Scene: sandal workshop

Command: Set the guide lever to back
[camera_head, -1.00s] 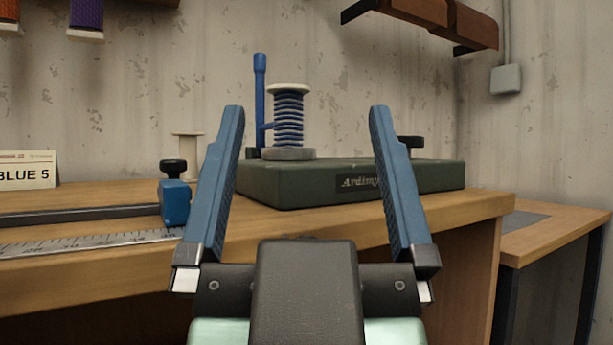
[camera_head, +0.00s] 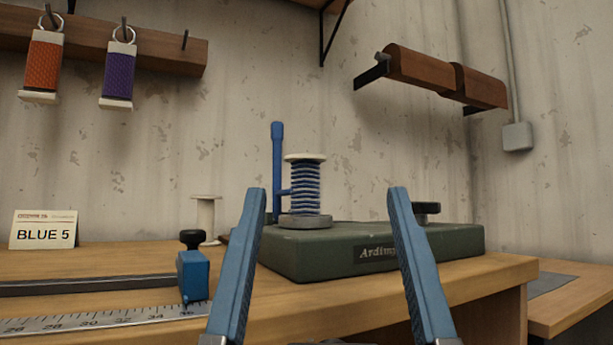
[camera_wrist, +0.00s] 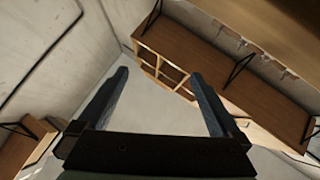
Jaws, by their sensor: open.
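A dark green machine base (camera_head: 325,254) sits on the wooden bench. On it stand a spool wound with blue cord (camera_head: 306,187) and, just left of it, an upright blue post (camera_head: 277,165) with a short side arm toward the spool. A black knob or lever (camera_head: 427,208) shows at the base's right end, behind my right finger. I cannot tell for sure which part is the guide lever. My gripper (camera_head: 326,190) is open and empty in front of the base, its blue fingers framing the spool; it also shows open in the wrist view (camera_wrist: 160,73).
A blue stop with a black knob (camera_head: 193,272) and a ruler (camera_head: 110,318) lie at left, near a pale empty spool (camera_head: 206,215) and a "BLUE 5" card (camera_head: 44,229). Orange (camera_head: 43,66) and purple (camera_head: 118,75) cord bundles hang above. A lower table (camera_head: 575,300) stands at right.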

